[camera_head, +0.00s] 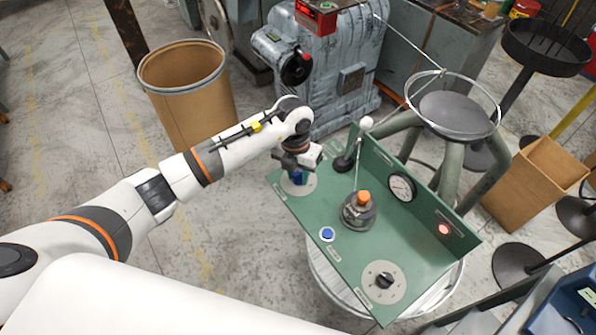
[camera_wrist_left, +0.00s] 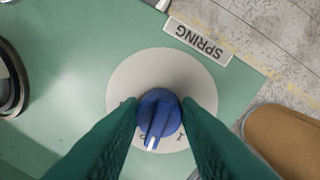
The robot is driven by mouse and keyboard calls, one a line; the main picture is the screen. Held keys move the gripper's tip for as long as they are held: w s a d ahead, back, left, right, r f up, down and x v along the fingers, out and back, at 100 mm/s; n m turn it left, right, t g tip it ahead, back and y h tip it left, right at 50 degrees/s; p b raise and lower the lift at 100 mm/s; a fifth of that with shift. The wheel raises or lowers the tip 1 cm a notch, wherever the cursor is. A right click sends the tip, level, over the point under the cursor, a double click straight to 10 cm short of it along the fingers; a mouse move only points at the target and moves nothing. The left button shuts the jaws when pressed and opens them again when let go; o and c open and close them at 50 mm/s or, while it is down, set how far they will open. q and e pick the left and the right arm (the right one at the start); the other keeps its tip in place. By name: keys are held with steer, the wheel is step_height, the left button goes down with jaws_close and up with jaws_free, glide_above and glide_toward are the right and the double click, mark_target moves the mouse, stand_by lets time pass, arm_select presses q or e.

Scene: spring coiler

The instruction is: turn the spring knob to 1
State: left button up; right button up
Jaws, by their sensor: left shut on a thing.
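The spring knob (camera_wrist_left: 158,114) is blue with a white pointer line, on a pale round dial (camera_wrist_left: 120,92) beside an upside-down SPRING label (camera_wrist_left: 197,40). In the left wrist view its pointer aims down and slightly left; a 1 mark (camera_wrist_left: 180,137) shows to the pointer's right, and another mark left of the pointer is partly covered. My left gripper (camera_wrist_left: 159,105) has its green fingers on both sides of the knob, shut on it. In the head view my left gripper (camera_head: 298,169) is at the panel's left end, over the blue knob. My right gripper is not in view.
The green panel (camera_head: 400,240) also carries a lever with a white ball (camera_head: 366,123), an orange-topped coiler (camera_head: 360,212), a blue button (camera_head: 327,234), a gauge (camera_head: 403,187), a red lamp (camera_head: 444,229) and a black knob (camera_head: 384,281). A brown bin (camera_head: 190,100) stands behind my arm.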

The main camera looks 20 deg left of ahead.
mark_target(296, 175)
arm_select(q)
steer(key=n, duration=0.5)
steer(key=shift+n+p, duration=0.35)
steer(key=shift+n, duration=2.05)
steer(key=o, duration=1)
steer(key=shift+r, duration=0.1)
steer(key=r+b, duration=0.1)
steer(key=r, duration=0.3)
steer(key=r+b, duration=0.1)
steer(key=r, duration=0.3)
steer(key=r+b, duration=0.1)
steer(key=r, duration=0.3)
steer(key=shift+s+a, duration=0.2)
steer(key=shift+s, duration=0.1)
